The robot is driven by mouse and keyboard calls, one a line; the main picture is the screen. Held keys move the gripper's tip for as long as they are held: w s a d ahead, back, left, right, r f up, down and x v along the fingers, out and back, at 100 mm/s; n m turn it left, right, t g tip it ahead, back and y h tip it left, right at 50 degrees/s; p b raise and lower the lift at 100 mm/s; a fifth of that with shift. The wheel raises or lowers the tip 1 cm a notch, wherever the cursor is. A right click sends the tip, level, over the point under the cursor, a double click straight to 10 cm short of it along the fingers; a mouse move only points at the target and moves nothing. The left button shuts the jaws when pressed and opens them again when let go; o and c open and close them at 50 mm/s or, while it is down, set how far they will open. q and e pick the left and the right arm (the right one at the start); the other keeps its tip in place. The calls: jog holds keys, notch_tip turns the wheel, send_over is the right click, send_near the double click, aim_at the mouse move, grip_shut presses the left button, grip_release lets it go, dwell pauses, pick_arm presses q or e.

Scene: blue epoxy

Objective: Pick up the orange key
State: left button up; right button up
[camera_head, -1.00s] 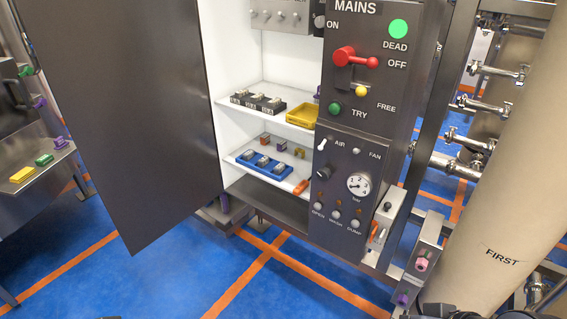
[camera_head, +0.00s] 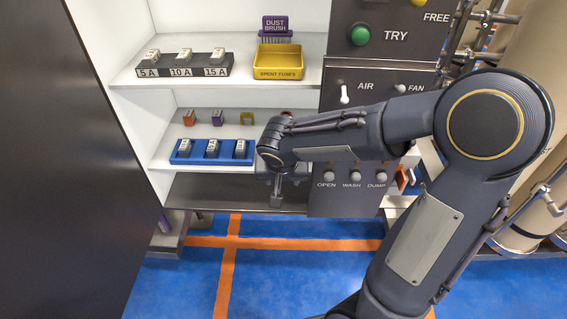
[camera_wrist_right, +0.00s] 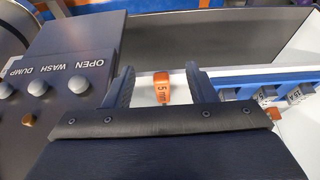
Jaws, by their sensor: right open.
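The orange key (camera_wrist_right: 161,86), marked "5 mm", lies on the white lower shelf in the right wrist view. It shows between the two fingers of my right gripper (camera_wrist_right: 160,76), which is open and empty; I cannot tell how far beyond the fingertips it lies. In the head view my right gripper (camera_head: 277,190) points in at the lower shelf's front edge, right of the blue tray. There my arm hides the key. My left gripper is out of view.
The blue fuse tray (camera_head: 212,158) stands beside the key. The OPEN, WASH and DUMP panel (camera_head: 345,195) is close on the other side. A yellow spent-fuses bin (camera_head: 278,75) and a black fuse rack (camera_head: 180,70) stand above. The open cabinet door (camera_head: 60,170) is left.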

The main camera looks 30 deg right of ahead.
jog(key=w+d, duration=0.1)
jog(key=w, duration=0.1)
jog(key=w+d+p, duration=0.1)
jog(key=w+d, duration=0.1)
jog(key=w, duration=0.1)
jog(key=w+d, duration=0.2)
jog(key=shift+w+p, duration=0.3)
jog(key=shift+p, duration=0.05)
jog(key=x, duration=0.5)
jog(key=shift+w+d, duration=0.2)
jog(key=shift+w, duration=0.15)
jog(key=c, duration=1.1)
jog(key=shift+r, duration=0.1)
